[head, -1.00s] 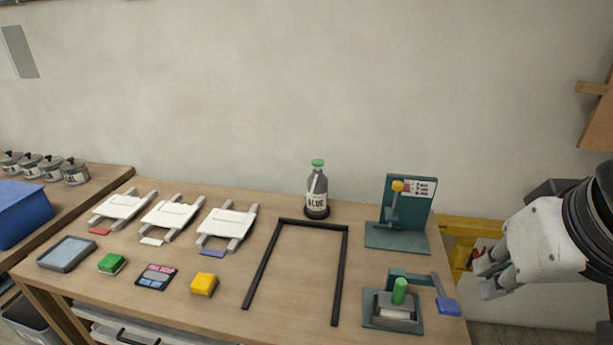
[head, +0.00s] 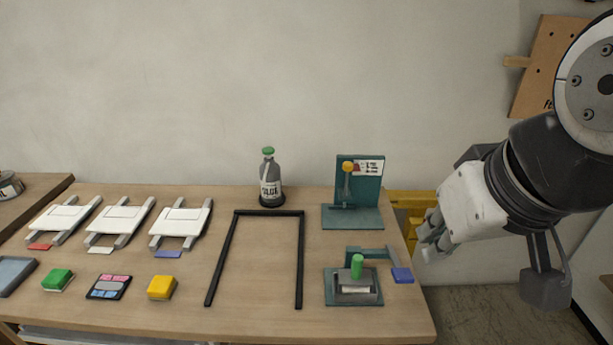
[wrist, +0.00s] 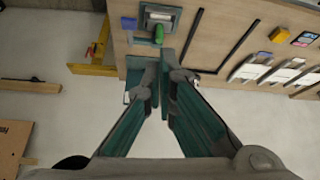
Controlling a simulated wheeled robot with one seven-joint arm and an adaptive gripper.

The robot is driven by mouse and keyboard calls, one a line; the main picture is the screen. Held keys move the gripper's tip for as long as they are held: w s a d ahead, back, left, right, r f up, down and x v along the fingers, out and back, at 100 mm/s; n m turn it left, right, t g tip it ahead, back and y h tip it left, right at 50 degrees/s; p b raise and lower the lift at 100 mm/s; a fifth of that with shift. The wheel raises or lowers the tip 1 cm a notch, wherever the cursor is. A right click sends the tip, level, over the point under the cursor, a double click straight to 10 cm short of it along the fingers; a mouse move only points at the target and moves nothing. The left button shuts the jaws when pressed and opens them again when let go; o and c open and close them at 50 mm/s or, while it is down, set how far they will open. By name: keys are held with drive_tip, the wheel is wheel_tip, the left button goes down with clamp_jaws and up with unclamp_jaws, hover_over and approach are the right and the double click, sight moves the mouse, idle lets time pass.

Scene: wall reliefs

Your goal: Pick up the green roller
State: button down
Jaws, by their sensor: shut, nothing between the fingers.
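The green roller (head: 357,266) is a small green cylinder standing upright on a grey block with a pale front, set on a teal base (head: 334,291) near the front right corner of the table. In the wrist view the green roller (wrist: 158,34) shows just beyond the fingertips, near the table edge. My gripper (head: 432,240) is off the table's right edge, to the right of the roller and apart from it. In the wrist view my gripper (wrist: 162,78) is shut and empty, its fingertips close together.
A blue-ended teal lever (head: 402,275) sits right beside the roller's base. A teal stand with a yellow knob (head: 348,167) is behind it. A black frame (head: 302,260) and a bottle (head: 270,180) are to the left. A yellow frame (head: 408,200) is beyond the table's right edge.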

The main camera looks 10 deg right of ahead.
idle(0.3)
drive_tip(key=c, duration=2)
unclamp_jaws()
drive_tip(key=o, duration=0.5)
drive_tip(key=shift+w+f, duration=0.15)
drive_tip(key=shift+w, duration=0.25)
drive_tip(key=shift+c, duration=0.2)
drive_tip(key=shift+o, duration=1.1)
drive_tip(key=w+f+n+g+b, duration=0.3)
drive_tip(key=w+f, duration=0.4)
drive_tip(key=w, duration=0.5)
drive_tip(key=shift+n+b, duration=0.3)
drive_tip(key=shift+b, duration=0.5)
drive_tip(key=n+g+b, duration=0.3)
drive_tip(key=n+b, duration=0.1)
approach(356, 268)
drive_tip(key=f, duration=0.2)
drive_tip(key=w+f, duration=0.1)
drive_tip(key=f, duration=0.3)
drive_tip(key=shift+w+d+f, duration=0.15)
drive_tip(key=shift+w+d, duration=0.15)
drive_tip(key=shift+d, duration=0.1)
drive_tip(key=shift+s+a+f, duration=0.1)
drive_tip(key=shift+s+f, duration=0.05)
drive_tip(key=shift+f, duration=1.15)
drive_tip(key=shift+s+a+f, duration=0.1)
drive_tip(key=shift+s+f, duration=0.05)
drive_tip(key=shift+f, duration=1.2)
